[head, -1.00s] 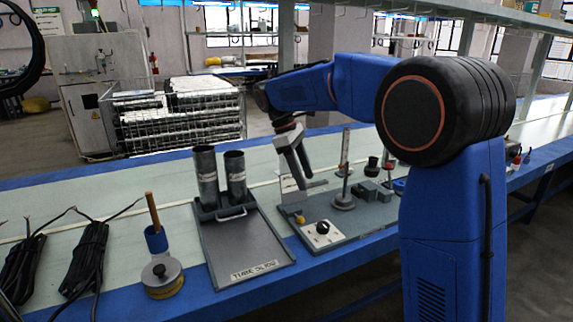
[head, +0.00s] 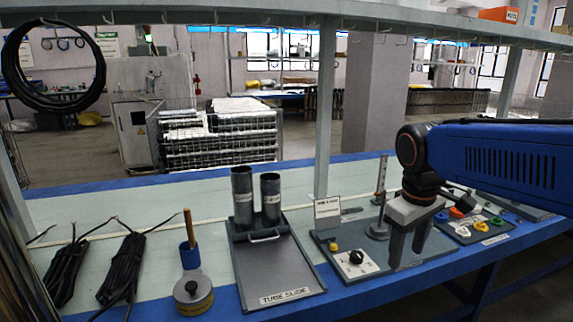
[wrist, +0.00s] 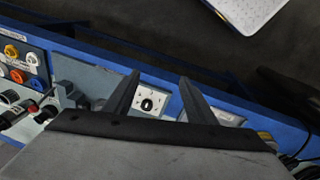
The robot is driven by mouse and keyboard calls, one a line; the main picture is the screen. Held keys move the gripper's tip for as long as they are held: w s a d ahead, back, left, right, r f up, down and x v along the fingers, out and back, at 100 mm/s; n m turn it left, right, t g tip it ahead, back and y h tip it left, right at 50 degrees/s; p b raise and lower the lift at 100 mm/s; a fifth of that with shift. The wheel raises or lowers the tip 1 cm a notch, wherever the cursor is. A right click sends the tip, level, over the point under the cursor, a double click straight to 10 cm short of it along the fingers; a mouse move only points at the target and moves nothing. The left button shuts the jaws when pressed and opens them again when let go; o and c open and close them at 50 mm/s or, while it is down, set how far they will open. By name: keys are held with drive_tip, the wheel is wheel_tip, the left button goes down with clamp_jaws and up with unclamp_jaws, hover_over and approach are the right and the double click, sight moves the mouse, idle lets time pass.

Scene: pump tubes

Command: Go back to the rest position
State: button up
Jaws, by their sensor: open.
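My gripper (head: 408,246) is open and empty in the head view. It hangs with its fingers down in front of the grey test panel with a black knob (head: 356,257). In the wrist view the two dark fingers of my gripper (wrist: 158,92) stand apart with nothing between them. The knob on its white plate (wrist: 148,104) shows beyond and between them. Two grey tubes (head: 242,198) (head: 271,197) stand upright in the tray marked as a tube slide (head: 272,275), left of my gripper and apart from it.
A metal post on a round base (head: 378,230) rises close behind my gripper. A panel with coloured sockets (head: 470,225) is at the right. A shelf post (head: 325,110) stands behind.

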drive_tip(key=s+d+f+m+t, duration=0.1)
drive_tip(key=s+f+m, duration=0.1)
drive_tip(key=s+f, duration=0.2)
drive_tip(key=s+d+f+m+t+y, duration=0.1)
drive_tip(key=s+f+m+t, duration=0.1)
drive_tip(key=s, duration=0.8)
wheel_tip(320, 180, down, 3)
drive_tip(key=shift+d+r+m, duration=0.1)
drive_tip(key=shift+d+m, duration=0.1)
drive_tip(key=shift+m, duration=0.5)
